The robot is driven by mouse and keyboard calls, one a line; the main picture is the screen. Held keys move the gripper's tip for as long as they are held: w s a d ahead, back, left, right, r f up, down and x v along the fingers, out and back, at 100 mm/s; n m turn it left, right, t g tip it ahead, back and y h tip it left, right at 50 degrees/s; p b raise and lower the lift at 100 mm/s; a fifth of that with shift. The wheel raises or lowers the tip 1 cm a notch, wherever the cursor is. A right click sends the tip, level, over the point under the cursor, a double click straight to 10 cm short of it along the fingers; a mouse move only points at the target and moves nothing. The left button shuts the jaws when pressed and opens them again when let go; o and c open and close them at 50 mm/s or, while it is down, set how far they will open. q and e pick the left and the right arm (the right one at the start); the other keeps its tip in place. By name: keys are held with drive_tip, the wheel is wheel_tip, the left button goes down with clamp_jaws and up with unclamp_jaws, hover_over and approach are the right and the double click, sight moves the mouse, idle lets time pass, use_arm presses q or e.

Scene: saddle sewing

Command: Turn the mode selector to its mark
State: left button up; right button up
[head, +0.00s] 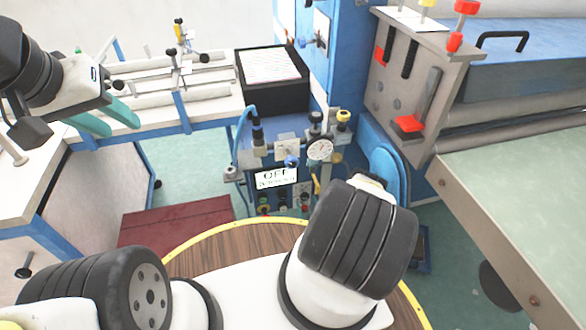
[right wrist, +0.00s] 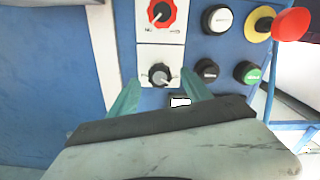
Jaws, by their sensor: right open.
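The right wrist view shows a black rotary selector (right wrist: 159,75) on a white plate with small print too blurred to read. Which way it points is hard to tell. Above it is a red-and-black rotary switch (right wrist: 161,13) on its own white plate. I cannot read which one is labelled as the mode selector. My right gripper (right wrist: 160,80) is open, its teal fingertips on either side of the black selector. Contact is not clear. In the head view my right arm hides this gripper. My left gripper (head: 108,115) is open and empty at the left, far from the panel.
Beside the selectors are white (right wrist: 217,19), black (right wrist: 207,70) and green (right wrist: 246,72) buttons and a red mushroom button (right wrist: 291,24) on a yellow base. The head view shows a gauge (head: 319,150) and an OFF display (head: 276,179). A grey-green table (head: 520,190) stands at right.

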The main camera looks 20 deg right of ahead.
sight(306, 198)
drive_tip(key=w, duration=0.5)
drive_tip(key=shift+d, duration=0.15)
drive_tip(key=shift+s, duration=0.1)
drive_tip(key=shift+c, duration=0.3)
clamp_jaws()
